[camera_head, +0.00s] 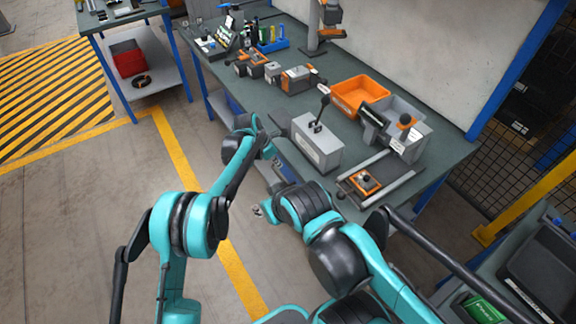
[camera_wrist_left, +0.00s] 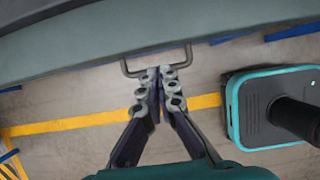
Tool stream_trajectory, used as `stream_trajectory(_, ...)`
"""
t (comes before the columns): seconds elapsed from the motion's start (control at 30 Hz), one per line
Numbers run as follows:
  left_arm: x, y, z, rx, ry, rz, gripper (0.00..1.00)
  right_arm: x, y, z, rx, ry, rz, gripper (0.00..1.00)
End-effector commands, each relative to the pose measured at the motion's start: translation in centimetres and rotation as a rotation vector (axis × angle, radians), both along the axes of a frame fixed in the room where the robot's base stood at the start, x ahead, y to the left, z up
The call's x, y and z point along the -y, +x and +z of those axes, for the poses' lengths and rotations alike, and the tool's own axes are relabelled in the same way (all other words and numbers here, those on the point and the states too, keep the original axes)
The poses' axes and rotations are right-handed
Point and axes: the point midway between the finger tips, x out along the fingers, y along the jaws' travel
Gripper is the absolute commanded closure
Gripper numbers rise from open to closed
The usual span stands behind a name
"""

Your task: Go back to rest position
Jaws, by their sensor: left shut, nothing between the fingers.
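My left gripper (camera_head: 270,137) is at the front edge of the workbench (camera_head: 258,98), seen small and partly hidden by its own wrist. In the left wrist view its fingers (camera_wrist_left: 160,88) are shut with nothing between them. A grey bent-bar handle (camera_wrist_left: 133,68) on the bench front lies right by the fingertips; I cannot tell if they touch it. My right arm reaches forward from the lower right, bent low in front of the bench. Its end (camera_head: 262,211) is small, and its fingers are not clear.
A side table (camera_head: 125,14) is at upper left. The floor at left is clear. A mesh fence (camera_head: 510,165) is at right.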

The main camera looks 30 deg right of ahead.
Motion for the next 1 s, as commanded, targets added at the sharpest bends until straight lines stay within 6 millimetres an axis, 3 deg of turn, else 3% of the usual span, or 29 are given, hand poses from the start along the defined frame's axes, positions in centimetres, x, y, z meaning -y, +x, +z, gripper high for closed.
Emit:
stream_trajectory(0.1, -0.9, 0.4, 1.2, 0.000, 0.001, 0.000, 1.00, 0.0, 0.0, 0.6, 0.000, 0.000, 0.000, 0.60)
stream_trajectory(0.37, -1.4, 0.6, 1.5, 0.005, 0.002, -0.004, 1.00, 0.0, 0.0, 0.6, 0.000, 0.000, 0.000, 0.60)
stream_trajectory(0.47, -2.8, 1.0, 3.1, 0.034, 0.004, -0.033, 1.00, 0.0, 0.0, 0.6, 0.000, 0.000, 0.000, 0.60)
stream_trajectory(0.57, -6.0, 1.7, 6.3, 0.104, 0.013, -0.099, 1.00, 0.0, 0.0, 0.6, 0.000, 0.000, 0.000, 0.60)
stream_trajectory(0.73, -14.0, 1.8, 13.1, 0.270, 0.057, -0.274, 1.00, 0.0, 0.0, 0.6, 0.000, 0.000, 0.000, 0.60)
stream_trajectory(0.87, -20.4, 0.4, 17.4, 0.394, 0.114, -0.415, 1.00, 0.0, 0.0, 0.6, 0.000, 0.000, 0.000, 0.60)
stream_trajectory(1.0, -27.1, -2.3, 20.9, 0.511, 0.195, -0.574, 1.00, 0.0, 0.0, 0.6, 0.000, 0.000, 0.000, 0.60)
